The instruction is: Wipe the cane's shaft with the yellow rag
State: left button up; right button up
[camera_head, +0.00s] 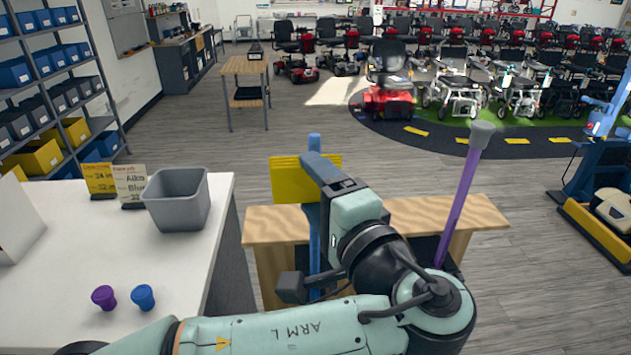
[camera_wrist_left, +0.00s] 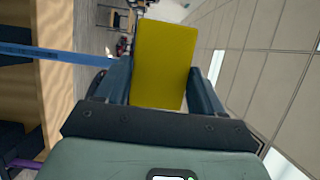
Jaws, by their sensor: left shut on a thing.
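My left gripper (camera_head: 308,168) is shut on the yellow rag (camera_head: 290,181). In the left wrist view the rag (camera_wrist_left: 163,62) stands out flat between the two fingers. A blue cane shaft (camera_head: 314,240) stands upright right by the gripper, partly hidden behind it. In the left wrist view the blue shaft (camera_wrist_left: 55,53) comes in from the left and meets the outline of the left finger. I cannot tell whether the rag touches it. A purple cane (camera_head: 460,205) with a grey top leans to the right of my arm. My right gripper is not in view.
A wooden stand (camera_head: 440,212) is behind my arm. The white table (camera_head: 60,260) at left holds a grey bin (camera_head: 177,198), a purple cap (camera_head: 104,297), a blue cap (camera_head: 143,297) and small signs, one reading "Aiko Blue 32". Beyond is open floor, then scooter rows.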

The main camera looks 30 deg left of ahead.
aim_at(315, 148)
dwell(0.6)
pick_arm(q)
jog(key=w+a+p, duration=0.1)
jog(key=w+a, duration=0.2)
jog(key=w, duration=0.2)
jog(key=shift+p, duration=0.35)
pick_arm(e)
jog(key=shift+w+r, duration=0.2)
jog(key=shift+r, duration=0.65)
pick_arm(q)
jog(key=shift+w+a+p, duration=0.45)
jog(key=shift+w+a, duration=0.35)
jog(key=shift+w, duration=0.35)
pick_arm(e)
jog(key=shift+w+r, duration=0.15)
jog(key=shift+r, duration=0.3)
pick_arm(q)
jog(key=w+d+p, duration=0.2)
jog(key=d, duration=0.1)
jog(key=shift+d, duration=0.3)
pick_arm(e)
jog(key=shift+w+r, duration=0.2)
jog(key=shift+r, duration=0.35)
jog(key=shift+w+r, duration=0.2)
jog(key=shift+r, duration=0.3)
pick_arm(q)
jog(key=shift+a, duration=0.1)
